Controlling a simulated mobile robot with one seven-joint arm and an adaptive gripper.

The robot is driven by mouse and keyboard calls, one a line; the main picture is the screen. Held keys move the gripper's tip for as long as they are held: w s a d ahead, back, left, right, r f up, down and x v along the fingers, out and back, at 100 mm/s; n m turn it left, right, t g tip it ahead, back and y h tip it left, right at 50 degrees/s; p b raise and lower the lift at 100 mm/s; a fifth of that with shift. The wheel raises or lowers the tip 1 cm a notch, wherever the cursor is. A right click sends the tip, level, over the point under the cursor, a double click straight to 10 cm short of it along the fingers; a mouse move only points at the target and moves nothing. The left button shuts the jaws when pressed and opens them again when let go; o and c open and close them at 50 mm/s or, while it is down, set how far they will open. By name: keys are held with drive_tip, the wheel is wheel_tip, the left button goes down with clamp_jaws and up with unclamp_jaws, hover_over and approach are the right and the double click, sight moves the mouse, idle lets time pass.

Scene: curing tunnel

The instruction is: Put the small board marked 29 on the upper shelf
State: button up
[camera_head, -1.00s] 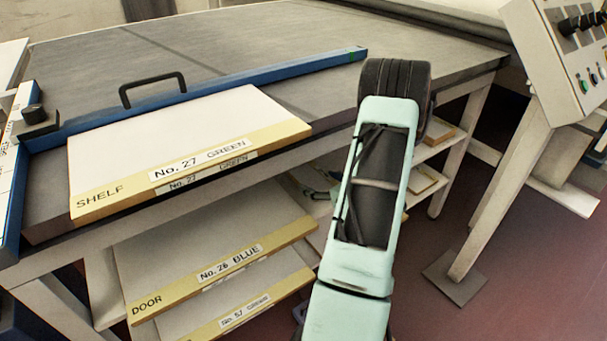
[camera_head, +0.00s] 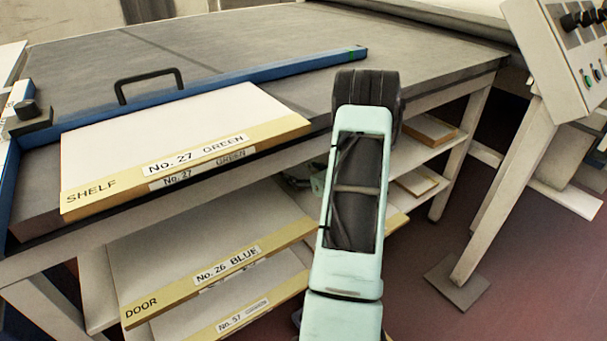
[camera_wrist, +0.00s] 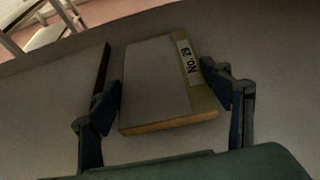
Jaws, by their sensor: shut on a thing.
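My gripper (camera_wrist: 166,84) is shut on the small board marked 29 (camera_wrist: 155,85) in the wrist view. The board has a grey face and a yellowish edge with a white label; the number is small and dim. One finger is at each side of it. A plain pale surface lies behind the board; whether they touch I cannot tell. In the head view my arm hides the board and most of my gripper. The upper shelf (camera_head: 412,152) shows under the table, right of my arm.
Small boards (camera_head: 430,129) lie on the upper shelf, and another (camera_head: 417,181) lies lower. Board No. 27 (camera_head: 170,135) lies on the table (camera_head: 420,55) by a blue rail (camera_head: 210,88). Board No. 26 (camera_head: 190,245) sits below. A control stand (camera_head: 500,190) is at right.

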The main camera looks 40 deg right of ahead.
drive_tip(key=shift+f, duration=0.15)
drive_tip(key=o, duration=1.3)
drive_tip(key=shift+r, duration=0.35)
drive_tip(key=p+v, duration=0.3)
drive_tip(key=v, duration=0.9)
drive_tip(key=shift+f, duration=0.15)
